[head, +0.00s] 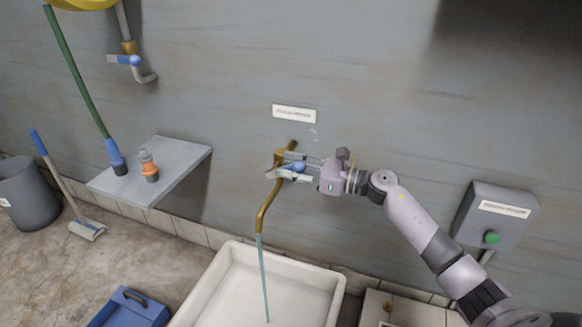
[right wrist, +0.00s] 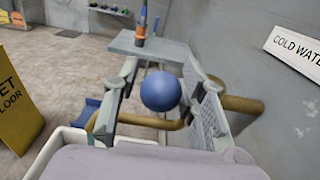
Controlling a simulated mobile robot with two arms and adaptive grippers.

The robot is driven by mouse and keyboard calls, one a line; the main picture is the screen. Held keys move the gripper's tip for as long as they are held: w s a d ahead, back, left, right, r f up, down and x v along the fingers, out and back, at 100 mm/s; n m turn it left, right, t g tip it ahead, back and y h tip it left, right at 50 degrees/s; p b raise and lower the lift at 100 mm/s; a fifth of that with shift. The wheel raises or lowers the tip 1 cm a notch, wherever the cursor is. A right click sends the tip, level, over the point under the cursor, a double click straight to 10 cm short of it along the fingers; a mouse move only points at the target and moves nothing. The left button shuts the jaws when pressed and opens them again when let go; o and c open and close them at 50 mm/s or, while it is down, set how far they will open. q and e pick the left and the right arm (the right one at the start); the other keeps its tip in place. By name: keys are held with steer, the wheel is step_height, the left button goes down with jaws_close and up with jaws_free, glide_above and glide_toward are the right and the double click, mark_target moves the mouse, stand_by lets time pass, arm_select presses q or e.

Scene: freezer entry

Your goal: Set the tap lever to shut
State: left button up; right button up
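The brass tap (head: 266,207) stands out from the wall over the white sink. A stream of water (head: 262,270) runs from its spout. The tap lever's blue ball knob (head: 299,167) is at the tap body, and it also shows large in the right wrist view (right wrist: 161,91). My right gripper (head: 283,164) is open, with its fingers on either side of the knob. In the right wrist view gaps show between the knob and both fingers (right wrist: 160,85). The lever's arm is mostly hidden behind the fingers and knob. My left gripper is in no view.
The white sink (head: 335,292) is below the tap. A grey shelf (head: 185,160) with a hose nozzle and an orange fitting is to the left. A second tap (head: 135,62) is higher on the wall. A grey box with a green button (head: 492,238) is at right.

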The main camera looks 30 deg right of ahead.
steer(key=shift+c, duration=0.5)
jaws_close()
steer(key=shift+f, duration=0.1)
